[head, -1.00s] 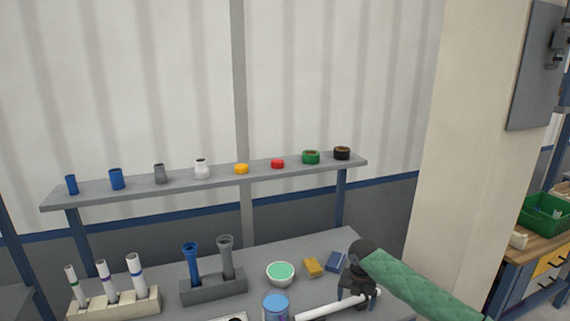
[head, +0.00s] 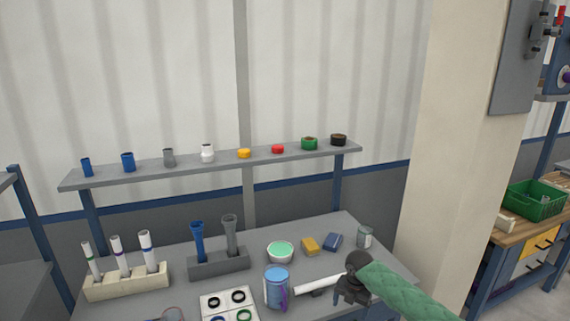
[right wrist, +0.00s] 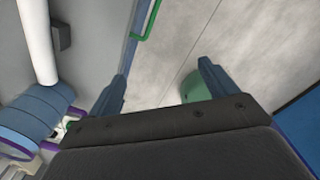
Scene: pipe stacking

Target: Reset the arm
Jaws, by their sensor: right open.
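My right gripper (head: 350,293) is in the head view, at the front right of the table, beside the right end of a white pipe (head: 318,285). In the right wrist view its two blue fingers (right wrist: 163,88) are spread apart with nothing between them. The white pipe also shows there at the upper left (right wrist: 38,40), apart from the fingers. In the head view the gripper hides part of the table edge and perhaps the pipe's end. My left gripper is not in view.
On the grey table (head: 235,280) stand a blue mug (head: 276,287), a bowl (head: 280,251), a grey can (head: 365,237), a holder with blue and grey pipes (head: 218,263) and a holder with white pipes (head: 128,282). A shelf (head: 220,172) with small parts runs behind. A pillar (head: 440,150) stands right.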

